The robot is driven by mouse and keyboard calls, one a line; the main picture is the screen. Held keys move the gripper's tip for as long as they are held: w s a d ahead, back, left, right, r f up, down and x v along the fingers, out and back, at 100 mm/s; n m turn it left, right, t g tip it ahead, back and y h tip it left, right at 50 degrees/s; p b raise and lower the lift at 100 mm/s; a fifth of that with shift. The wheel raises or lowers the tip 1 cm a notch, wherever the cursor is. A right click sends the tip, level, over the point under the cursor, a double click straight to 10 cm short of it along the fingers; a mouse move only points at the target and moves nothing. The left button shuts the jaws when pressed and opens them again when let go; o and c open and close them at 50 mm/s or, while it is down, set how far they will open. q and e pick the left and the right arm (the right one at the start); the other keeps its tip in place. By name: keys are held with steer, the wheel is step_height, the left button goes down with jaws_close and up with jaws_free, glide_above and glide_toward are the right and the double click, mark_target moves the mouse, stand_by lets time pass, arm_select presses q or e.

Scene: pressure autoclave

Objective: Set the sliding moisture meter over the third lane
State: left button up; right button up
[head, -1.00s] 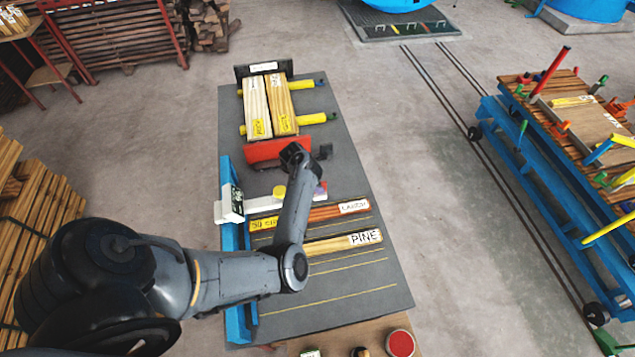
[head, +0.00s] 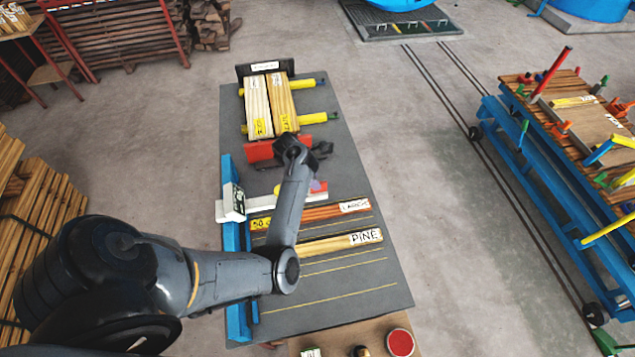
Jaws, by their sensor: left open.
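The sliding moisture meter (head: 233,203) is a white box with a dark display on a blue rail (head: 231,263) along the table's left edge. Its white bar reaches right across the table, above the larch board (head: 325,212); my left forearm hides part of it. A pine board (head: 335,244) lies in a lower lane, with several yellow lane lines on the grey table (head: 385,328). My left gripper (head: 318,153) is open, beyond the meter's bar and near the red block, apart from the meter box. Its fingers are dark and partly hidden by the wrist. My right gripper is out of view.
At the table's far end, two labelled boards (head: 257,105) lie across yellow bars beside a red block (head: 262,150). A small stand with a red round pad (head: 400,342) is at the near edge. A blue cart (head: 540,170) stands right, across clear floor.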

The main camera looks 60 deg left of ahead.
arm_select(q)
steer(key=v, duration=0.6)
steer(key=shift+p, duration=0.45)
steer(key=shift+r, duration=0.1)
steer(key=shift+s, duration=0.1)
steer(key=s+d+r+m, duration=0.2)
steer(key=s+d+m, duration=0.3)
steer(key=d+m, duration=0.5)
steer(key=s+d+r+m+y+p, duration=0.1)
steer(key=s+d+r+m, duration=0.1)
steer(key=s+d+m, duration=0.4)
steer(key=s+d+r+m+p, duration=0.1)
steer(key=s+d+m, duration=0.4)
steer(key=d+m, duration=0.9)
steer(key=r+m, duration=0.1)
steer(key=m, duration=0.2)
steer(key=shift+s+r+m+g, duration=0.3)
steer(key=shift+m, duration=0.1)
